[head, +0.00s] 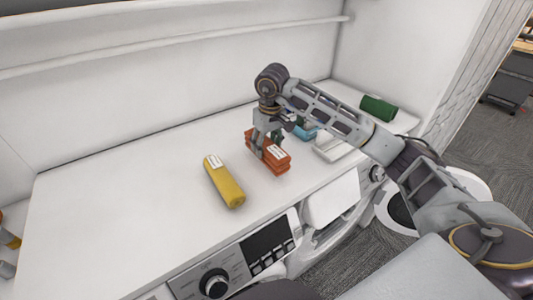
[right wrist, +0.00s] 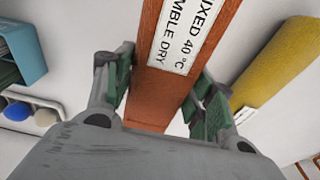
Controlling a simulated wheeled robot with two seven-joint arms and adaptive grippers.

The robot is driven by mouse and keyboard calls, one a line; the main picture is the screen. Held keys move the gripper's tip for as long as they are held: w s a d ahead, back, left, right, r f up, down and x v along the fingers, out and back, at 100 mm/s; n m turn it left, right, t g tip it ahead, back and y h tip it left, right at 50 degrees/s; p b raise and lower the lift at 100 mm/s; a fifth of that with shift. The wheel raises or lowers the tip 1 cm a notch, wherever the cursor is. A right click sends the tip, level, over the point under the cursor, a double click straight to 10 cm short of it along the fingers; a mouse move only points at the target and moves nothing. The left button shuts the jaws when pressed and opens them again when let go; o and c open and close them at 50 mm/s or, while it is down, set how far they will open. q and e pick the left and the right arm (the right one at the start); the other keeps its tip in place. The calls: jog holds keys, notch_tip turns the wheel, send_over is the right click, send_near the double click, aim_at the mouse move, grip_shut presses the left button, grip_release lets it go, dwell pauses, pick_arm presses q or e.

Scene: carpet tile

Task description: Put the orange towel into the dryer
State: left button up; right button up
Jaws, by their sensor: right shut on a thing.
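The orange towel (head: 276,165) is a folded bundle with a white label on the white counter top, near its middle. My right gripper (head: 268,148) comes down on it from above and is shut on it, one finger at each side. In the right wrist view the towel (right wrist: 152,95) lies between the fingers, and its label reads "MIXED 40 °C" and "TUMBLE DRY". I cannot tell whether the towel touches the counter. Below the counter's front edge are a machine's control panel (head: 238,268) and, further right, a round open door (head: 398,208). My left gripper is not in view.
A yellow towel (head: 224,182) lies left of the orange one. A blue container (head: 304,131), a white tray (head: 331,148) and a green towel (head: 378,107) stand to the right. The counter's left part is clear. A wall with a rail (head: 180,47) runs behind.

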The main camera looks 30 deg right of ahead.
aim_at(269, 145)
jog(key=shift+f+p, duration=0.35)
jog(key=shift+f, duration=1.55)
jog(key=shift+f, duration=0.1)
jog(key=o, duration=1.1)
jog(key=shift+r, duration=0.2)
jog(key=shift+s+d+r+b, duration=0.1)
jog(key=shift+s+r+b, duration=0.25)
jog(key=shift+r, duration=1.6)
jog(key=shift+s+a+r+b, duration=0.1)
jog(key=shift+r+b, duration=0.3)
jog(key=shift+r, duration=1.55)
jog(key=shift+s+d+r+b, duration=0.1)
jog(key=shift+s+r+b, duration=0.25)
jog(key=shift+r, duration=1.6)
jog(key=shift+o, duration=0.3)
jog(key=shift+w, duration=0.1)
